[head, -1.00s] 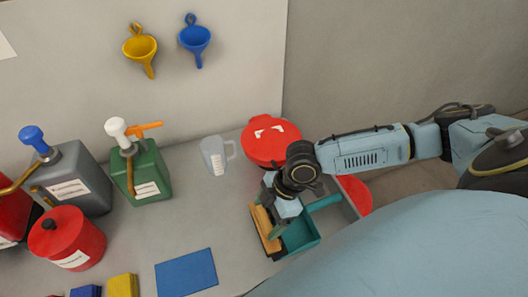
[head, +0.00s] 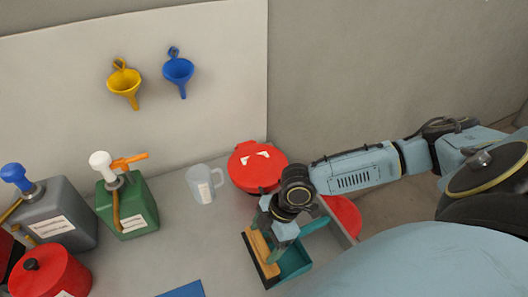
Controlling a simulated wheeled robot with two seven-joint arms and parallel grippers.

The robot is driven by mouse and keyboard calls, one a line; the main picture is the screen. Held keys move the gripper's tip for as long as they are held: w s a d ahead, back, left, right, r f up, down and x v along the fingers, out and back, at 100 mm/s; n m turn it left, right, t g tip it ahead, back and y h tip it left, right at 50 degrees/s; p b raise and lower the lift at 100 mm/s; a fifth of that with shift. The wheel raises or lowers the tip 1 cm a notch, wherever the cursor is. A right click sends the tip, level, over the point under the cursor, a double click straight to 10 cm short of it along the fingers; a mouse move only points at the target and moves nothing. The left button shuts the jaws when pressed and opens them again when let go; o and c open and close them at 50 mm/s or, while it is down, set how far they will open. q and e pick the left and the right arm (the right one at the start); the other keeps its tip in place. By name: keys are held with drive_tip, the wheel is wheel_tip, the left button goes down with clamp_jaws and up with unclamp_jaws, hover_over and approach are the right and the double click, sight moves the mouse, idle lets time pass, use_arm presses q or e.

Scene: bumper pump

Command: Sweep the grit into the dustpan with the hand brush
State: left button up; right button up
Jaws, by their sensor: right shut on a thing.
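My right gripper (head: 280,234) is over the right part of the worktop, shut on the hand brush (head: 262,252). The brush has a tan wooden block with dark bristles along its left side. The teal dustpan (head: 295,264) lies on the worktop just right of the brush and partly under my gripper, its handle toward the upper right. The brush is at the left edge of the pan; I cannot tell whether they touch. No grit can be made out; any grit near the brush is too small or hidden. My left gripper is out of view.
A red lidded container (head: 257,166) and a clear measuring jug (head: 205,184) stand behind the brush. A green pump can (head: 128,208), a grey pump can (head: 52,215) and a red canister (head: 48,272) stand left. A blue mat (head: 184,290) lies in front. The worktop left of the brush is clear.

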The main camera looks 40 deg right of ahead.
drive_tip(key=shift+s+d+r+p, duration=0.1)
drive_tip(key=shift+s+d+p, duration=0.1)
drive_tip(key=shift+d, duration=0.45)
drive_tip(key=shift+s+d+p, duration=0.15)
drive_tip(key=shift+d+p, duration=0.05)
drive_tip(key=shift+d, duration=0.45)
drive_tip(key=shift+s+d+r+p, duration=0.1)
drive_tip(key=shift+s+d+p, duration=0.1)
drive_tip(key=shift+d, duration=0.45)
wheel_tip(320, 180, up, 6)
drive_tip(key=p, duration=0.6)
drive_tip(key=shift+f, duration=0.1)
drive_tip(key=shift+w+a, duration=0.1)
